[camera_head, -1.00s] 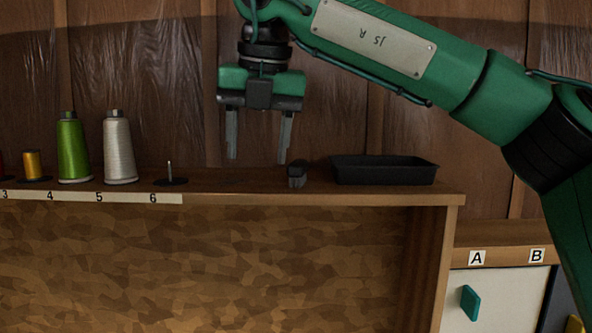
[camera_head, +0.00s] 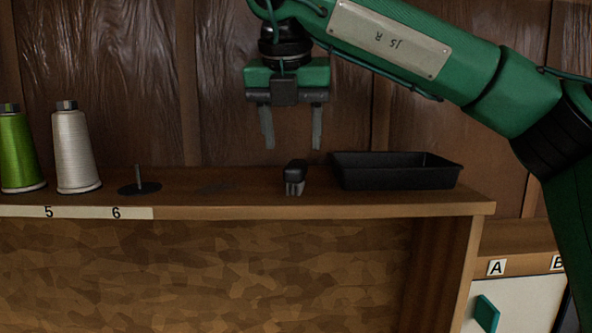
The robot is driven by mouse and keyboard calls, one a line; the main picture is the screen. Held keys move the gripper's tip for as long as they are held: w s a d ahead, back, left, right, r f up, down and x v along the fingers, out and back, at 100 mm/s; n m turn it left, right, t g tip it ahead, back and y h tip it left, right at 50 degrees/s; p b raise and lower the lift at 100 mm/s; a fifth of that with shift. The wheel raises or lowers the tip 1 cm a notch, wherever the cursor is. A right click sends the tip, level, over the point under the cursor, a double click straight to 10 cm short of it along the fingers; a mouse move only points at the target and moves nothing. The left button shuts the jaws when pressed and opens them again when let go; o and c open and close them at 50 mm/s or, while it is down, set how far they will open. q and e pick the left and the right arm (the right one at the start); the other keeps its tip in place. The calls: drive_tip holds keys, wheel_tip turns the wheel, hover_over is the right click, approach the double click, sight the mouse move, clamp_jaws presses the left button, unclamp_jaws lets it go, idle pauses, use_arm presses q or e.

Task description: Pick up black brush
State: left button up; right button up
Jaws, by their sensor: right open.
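The black brush (camera_head: 295,173) is a small dark block with greyish bristles at its front end. It lies on the wooden shelf top (camera_head: 380,203), just left of the black tray. My right gripper (camera_head: 293,141) is open and empty, its two grey fingers pointing down. In the picture it hangs just above the brush, with a gap between the fingertips and the brush. My left gripper is not in view.
The black tray (camera_head: 395,184) stands right of the brush. Left are an empty spindle (camera_head: 138,186), a white thread cone (camera_head: 75,151) and a green one (camera_head: 18,153). A wooden wall stands behind.

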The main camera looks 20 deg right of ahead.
sight(296, 163)
drive_tip(key=shift+p+x, duration=0.8)
drive_tip(key=shift+x, duration=0.1)
drive_tip(key=p+x, duration=0.2)
drive_tip(key=x, duration=0.2)
drive_tip(key=shift+d+f, duration=0.15)
drive_tip(key=shift+f, duration=0.05)
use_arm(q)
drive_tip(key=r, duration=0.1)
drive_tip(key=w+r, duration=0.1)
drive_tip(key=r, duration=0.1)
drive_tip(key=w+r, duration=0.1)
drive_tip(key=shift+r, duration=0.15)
use_arm(e)
drive_tip(key=shift+s, duration=0.15)
drive_tip(key=shift+c, duration=0.8)
drive_tip(key=c, duration=0.9)
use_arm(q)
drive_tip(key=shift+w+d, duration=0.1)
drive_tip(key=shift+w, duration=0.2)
use_arm(e)
drive_tip(key=shift+r, duration=0.1)
